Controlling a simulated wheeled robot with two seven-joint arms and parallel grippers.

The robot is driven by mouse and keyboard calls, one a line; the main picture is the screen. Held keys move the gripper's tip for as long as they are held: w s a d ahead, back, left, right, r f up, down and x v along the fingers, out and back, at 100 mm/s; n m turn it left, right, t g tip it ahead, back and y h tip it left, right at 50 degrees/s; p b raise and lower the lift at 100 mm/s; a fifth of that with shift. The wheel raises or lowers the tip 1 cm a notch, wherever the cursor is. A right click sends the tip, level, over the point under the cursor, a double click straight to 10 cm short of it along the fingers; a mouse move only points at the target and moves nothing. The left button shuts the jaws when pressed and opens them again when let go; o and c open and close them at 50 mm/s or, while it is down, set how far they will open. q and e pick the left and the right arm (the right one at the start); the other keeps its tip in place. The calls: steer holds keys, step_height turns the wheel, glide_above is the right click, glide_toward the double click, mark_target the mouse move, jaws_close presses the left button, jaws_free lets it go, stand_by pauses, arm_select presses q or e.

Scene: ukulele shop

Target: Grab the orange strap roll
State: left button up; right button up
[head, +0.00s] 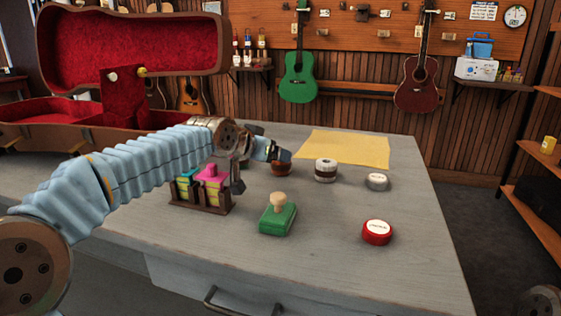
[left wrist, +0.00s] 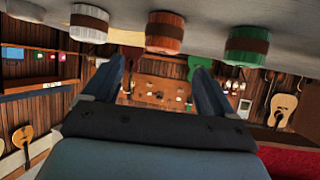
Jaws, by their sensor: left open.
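The orange strap roll (left wrist: 165,33) has a dark brown band and stands on the counter in the left wrist view, which is upside down. It shows partly in the head view (head: 281,169), just below my left gripper's end. My left gripper (left wrist: 158,68) is open, with its two blue fingers apart and nothing between them; the roll lies beyond the fingertips, roughly centred. In the head view my left gripper (head: 277,151) partly covers the roll.
A white roll (head: 326,170) and a green roll (left wrist: 247,46) flank the orange one. A green block with a knob (head: 277,218), a red tin (head: 377,232), a white-topped tin (head: 377,181) and a small rack (head: 188,208) share the counter. A yellow cloth (head: 345,149) lies behind.

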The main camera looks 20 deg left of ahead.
mark_target(281, 164)
arm_select(q)
steer(key=x, duration=0.3)
steer(key=shift+w+f, duration=0.1)
steer(key=shift+w, duration=0.1)
steer(key=p+x, duration=0.1)
steer(key=x, duration=0.4)
steer(key=shift+a+f, duration=0.1)
steer(key=shift+c, duration=0.5)
steer(key=c, duration=1)
